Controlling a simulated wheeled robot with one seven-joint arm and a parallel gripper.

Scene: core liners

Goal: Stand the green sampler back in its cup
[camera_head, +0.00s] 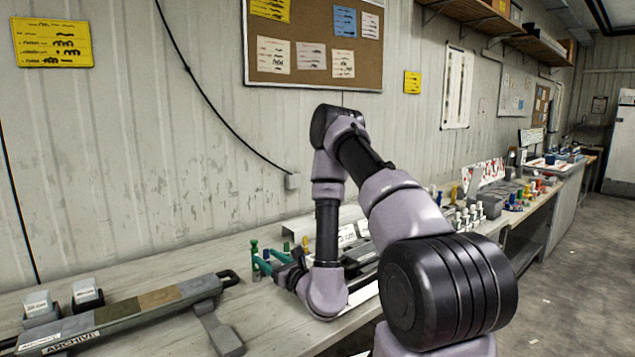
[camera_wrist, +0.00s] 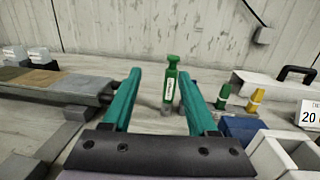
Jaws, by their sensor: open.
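The green sampler (camera_wrist: 171,82), with a white label, stands upright in the wrist view, its lower end at a small grey cup (camera_wrist: 167,108). How deep it sits in the cup is hard to tell. In the head view the sampler (camera_head: 254,248) stands near the wall, just beyond my gripper. My gripper (camera_wrist: 160,75) is open with nothing held. Its two teal fingers point forward, and the sampler shows in the gap between them, nearer the right finger. No contact is visible. In the head view my gripper (camera_head: 266,264) is low over the bench.
A smaller green piece (camera_wrist: 223,96) and a yellow one (camera_wrist: 256,100) stand to the right. A blue block (camera_wrist: 241,127) and white open box (camera_wrist: 283,153) are close at right. A long core tray (camera_head: 150,304) lies at left. The wall is behind.

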